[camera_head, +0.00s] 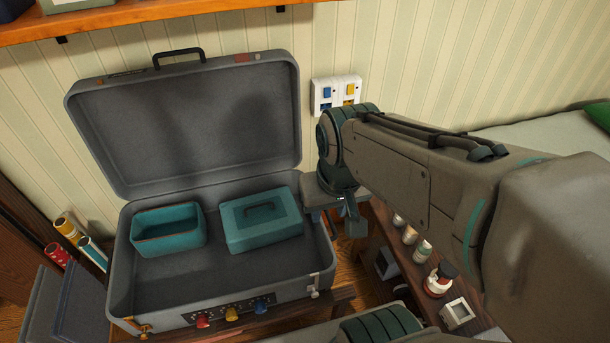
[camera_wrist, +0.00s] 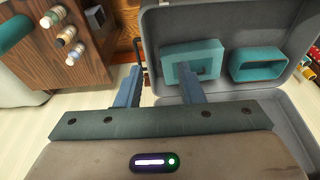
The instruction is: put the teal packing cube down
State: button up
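A closed teal box with a dark handle on top, which looks like the teal packing cube (camera_head: 262,232), lies flat on the right side of the open grey suitcase (camera_head: 225,312). It also shows in the wrist view (camera_wrist: 207,50). An open-topped teal bin (camera_head: 168,238) stands to its left in the suitcase, a small gap apart. My gripper (camera_head: 338,212) is over the suitcase's right edge, right of the closed box. In the wrist view my gripper (camera_wrist: 158,70) has its fingers apart with nothing held between them; one finger overlaps the closed box in the picture.
The suitcase lid (camera_head: 190,125) stands raised at the back. A wooden shelf unit (camera_head: 400,268) with several small bottles is to the right, beneath my arm. A wall switch panel (camera_head: 337,93) is behind. The suitcase floor in front of the boxes is bare.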

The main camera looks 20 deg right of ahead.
jog(key=w+d+f+m+t+h, duration=0.1)
jog(key=w+d+f+m, duration=0.15)
jog(key=w+f, duration=0.6)
jog(key=m+t+y+b, duration=0.85)
jog(key=m+b, duration=0.25)
jog(key=b, duration=0.6)
send_over(275, 225)
jog(key=shift+h, duration=0.25)
jog(key=f, duration=2.1)
jog(key=shift+s+d+f, duration=0.15)
jog(key=shift+s+d, duration=0.05)
jog(key=shift+s, duration=0.05)
jog(key=shift+w+a+b, duration=0.2)
jog(key=shift+b, duration=0.65)
